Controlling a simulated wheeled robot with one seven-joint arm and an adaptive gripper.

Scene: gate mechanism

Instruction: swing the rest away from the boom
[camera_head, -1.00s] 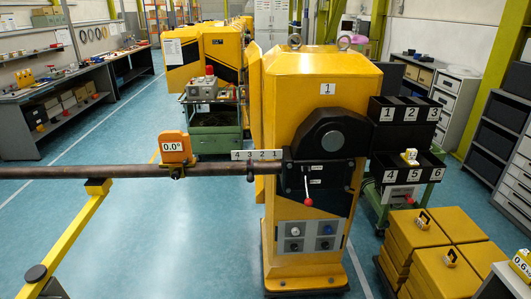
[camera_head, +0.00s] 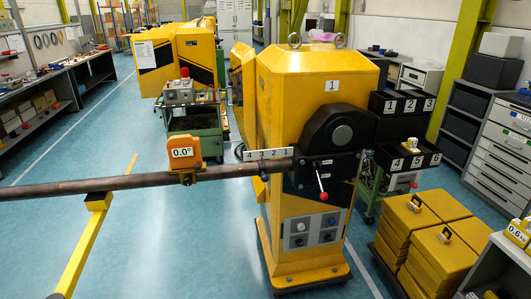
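The boom (camera_head: 70,188) is a long dark pipe running from the left edge to the black hub of the yellow gate housing (camera_head: 317,90). An orange box (camera_head: 183,152) reading 0.0° sits on it. The rest (camera_head: 83,243) is a yellow bar rising from the lower left, with a wider yellow head (camera_head: 99,200) directly under the boom. The head looks in contact with the boom, but I cannot be sure. The rest's lower end is cut off by the picture's bottom edge. My gripper is not in view.
A lever with a red knob (camera_head: 323,196) hangs on the housing. Stacked yellow weights (camera_head: 412,221) and numbered black bins (camera_head: 408,157) stand to the right. A green cart (camera_head: 194,122) is behind the boom. Blue floor is clear around the rest and in front of the housing.

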